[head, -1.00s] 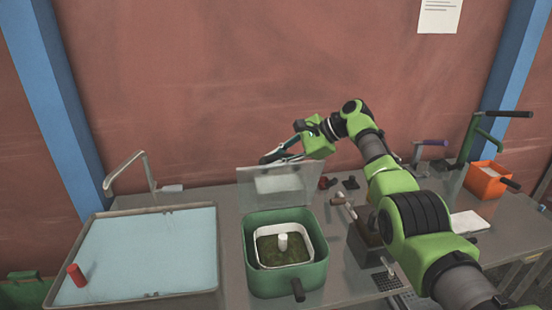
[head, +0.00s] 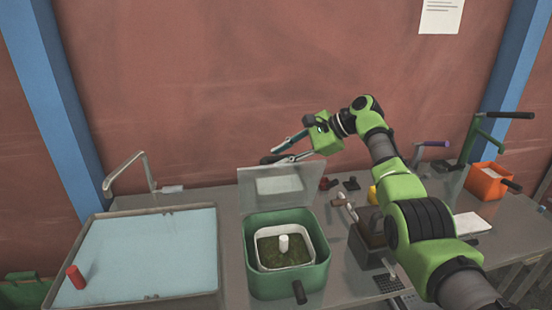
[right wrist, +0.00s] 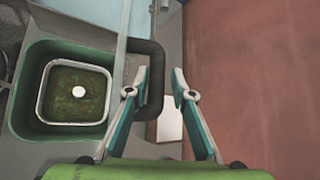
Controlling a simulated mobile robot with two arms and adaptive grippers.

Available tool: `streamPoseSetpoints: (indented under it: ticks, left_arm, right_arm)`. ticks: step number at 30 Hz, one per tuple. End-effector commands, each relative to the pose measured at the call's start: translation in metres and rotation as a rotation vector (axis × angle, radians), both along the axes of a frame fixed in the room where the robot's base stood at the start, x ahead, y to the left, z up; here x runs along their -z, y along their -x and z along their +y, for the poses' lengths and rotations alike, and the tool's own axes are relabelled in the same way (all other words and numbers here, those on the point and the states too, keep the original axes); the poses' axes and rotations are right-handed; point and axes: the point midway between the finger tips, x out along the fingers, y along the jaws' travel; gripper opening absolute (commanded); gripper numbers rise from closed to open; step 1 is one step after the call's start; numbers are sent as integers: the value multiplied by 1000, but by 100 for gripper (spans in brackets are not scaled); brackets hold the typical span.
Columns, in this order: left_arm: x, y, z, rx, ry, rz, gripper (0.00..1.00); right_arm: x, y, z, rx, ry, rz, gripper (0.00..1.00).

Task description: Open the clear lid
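The clear lid (head: 284,184) stands upright, raised at the back edge of the green box (head: 287,283). In the right wrist view the lid (right wrist: 122,40) shows nearly edge-on beside the box (right wrist: 28,100). Its dark handle (right wrist: 155,85) reaches in between the fingers of my right gripper (right wrist: 161,74), near the left finger. The fingers are apart. In the head view my right gripper (head: 274,154) is open at the top of the lid, and whether it touches the handle is hard to tell. My left gripper is not in view.
A white tray with a white post (head: 283,244) sits inside the box. A shallow basin (head: 140,296) with a red cylinder (head: 76,275) is at left. An orange bin (head: 485,182) and lever devices stand at right. A reddish wall (head: 220,80) rises behind the table.

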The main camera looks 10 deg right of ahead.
Motion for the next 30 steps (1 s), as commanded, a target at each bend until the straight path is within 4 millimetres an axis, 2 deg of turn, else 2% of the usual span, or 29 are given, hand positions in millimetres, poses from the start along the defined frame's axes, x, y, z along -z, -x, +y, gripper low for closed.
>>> streamPoseSetpoints:
  ticks: [1, 6, 12, 18, 30]
  left_arm:
    - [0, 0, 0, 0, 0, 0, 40]
    - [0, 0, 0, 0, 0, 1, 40]
    - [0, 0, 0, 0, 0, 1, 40]
    - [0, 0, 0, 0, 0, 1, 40]
    - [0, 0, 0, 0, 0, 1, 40]
  right_arm:
    - [-10, 4, -12, 5, 1, -8, 22]
    - [-33, 19, -38, 4, -1, -8, 22]
    - [-53, 31, -59, 1, -3, -9, 22]
    - [-59, 36, -66, 0, -4, -6, 22]
    - [-60, 36, -66, 0, -4, -6, 22]
